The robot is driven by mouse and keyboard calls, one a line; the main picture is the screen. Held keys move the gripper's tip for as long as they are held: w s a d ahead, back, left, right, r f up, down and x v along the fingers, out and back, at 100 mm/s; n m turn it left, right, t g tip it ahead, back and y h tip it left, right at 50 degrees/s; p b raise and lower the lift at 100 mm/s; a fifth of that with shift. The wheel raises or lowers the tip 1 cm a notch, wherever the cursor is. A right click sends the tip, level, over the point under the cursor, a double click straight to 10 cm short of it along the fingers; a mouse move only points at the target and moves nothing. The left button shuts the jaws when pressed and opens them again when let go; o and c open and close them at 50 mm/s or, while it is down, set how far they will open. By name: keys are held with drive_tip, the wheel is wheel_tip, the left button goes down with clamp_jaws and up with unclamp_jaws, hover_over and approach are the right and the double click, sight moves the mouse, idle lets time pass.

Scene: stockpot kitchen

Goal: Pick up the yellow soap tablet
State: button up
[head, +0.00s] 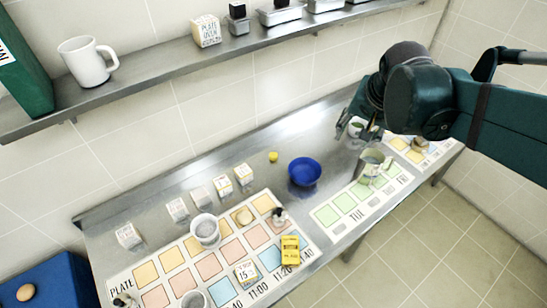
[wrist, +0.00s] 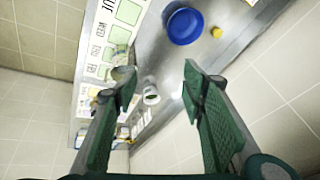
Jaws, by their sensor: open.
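A small rounded yellow thing (head: 273,156), which looks like the yellow soap tablet, lies on the steel counter just left of the blue bowl (head: 305,171). It also shows in the wrist view (wrist: 216,32), beside the blue bowl (wrist: 184,26) near the top. My gripper (head: 358,118) is open and empty, above the right part of the counter, well to the right of the yellow piece. In the wrist view its two green fingers (wrist: 160,80) stand wide apart, with a white cup (wrist: 151,94) seen beyond them. The yellow piece is clear of both fingers.
A printed board (head: 220,262) holds cups, small boxes and a yellow packet (head: 291,249). A grey-green container (head: 372,160) stands below my gripper. Small cartons (head: 243,174) line the counter's back left. A steel shelf (head: 150,68) with a white mug (head: 88,60) runs above.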

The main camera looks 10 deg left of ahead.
drive_tip(key=w+a+f+m+g, duration=0.1)
drive_tip(key=w+a+f+m, duration=0.1)
drive_tip(key=w+a+f, duration=0.4)
drive_tip(key=m+g+b, duration=0.2)
drive_tip(key=m+g, duration=0.1)
drive_tip(key=m, duration=0.1)
approach(273, 155)
drive_tip(key=shift+w+a+f+h, duration=0.2)
drive_tip(key=shift+a+f+h, duration=0.15)
drive_tip(key=shift+f, duration=0.25)
drive_tip(key=shift+f, duration=1.25)
drive_tip(key=shift+f, duration=0.15)
drive_tip(key=shift+w+f, duration=0.1)
drive_tip(key=shift+f, duration=2.35)
